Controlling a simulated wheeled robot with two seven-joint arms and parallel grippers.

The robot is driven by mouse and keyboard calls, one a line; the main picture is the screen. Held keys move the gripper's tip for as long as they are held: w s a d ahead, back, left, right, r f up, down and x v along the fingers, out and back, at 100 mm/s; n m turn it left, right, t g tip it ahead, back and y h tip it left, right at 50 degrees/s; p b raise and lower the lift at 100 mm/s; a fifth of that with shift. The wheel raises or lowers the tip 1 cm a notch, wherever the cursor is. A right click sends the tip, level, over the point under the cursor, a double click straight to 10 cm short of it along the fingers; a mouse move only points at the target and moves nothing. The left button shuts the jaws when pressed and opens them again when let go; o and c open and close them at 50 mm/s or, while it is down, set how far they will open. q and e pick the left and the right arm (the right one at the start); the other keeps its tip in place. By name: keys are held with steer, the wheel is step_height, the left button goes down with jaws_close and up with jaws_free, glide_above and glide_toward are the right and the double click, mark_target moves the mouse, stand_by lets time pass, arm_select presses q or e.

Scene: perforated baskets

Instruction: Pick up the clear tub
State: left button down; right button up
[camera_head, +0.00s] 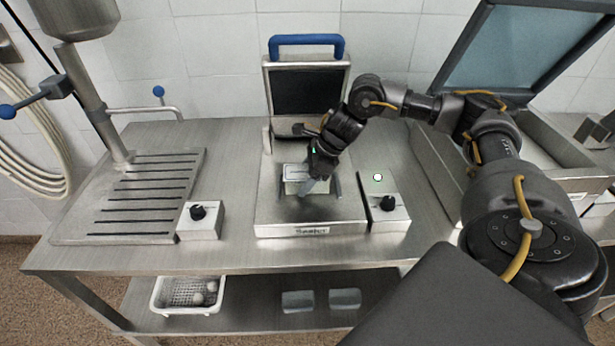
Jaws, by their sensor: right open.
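A small clear tub (296,174) with a pale top sits in the sealer (312,215), on the bench. My right gripper (309,187) reaches down over the tub from above and to the right. Its jaws are open, with fingers close around or beside the tub; I cannot tell if they touch it. The gripper body hides the tub's right part. Two more clear tubs, one on the left (297,301) and one on the right (345,298), rest on the lower shelf. My left gripper is out of view.
The sealer's lid with its blue handle (306,41) stands raised behind the tub. Control boxes stand at the left (200,222) and right (388,214). A white perforated basket (187,310) holding pale round items sits on the lower shelf. A slotted drain plate (135,190) lies left.

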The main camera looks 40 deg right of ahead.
steer(key=shift+s, duration=0.1)
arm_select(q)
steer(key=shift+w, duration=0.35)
arm_select(e)
steer(key=shift+f, duration=0.15)
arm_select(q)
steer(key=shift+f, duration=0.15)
arm_select(e)
steer(key=shift+f, duration=0.1)
steer(key=c, duration=0.8)
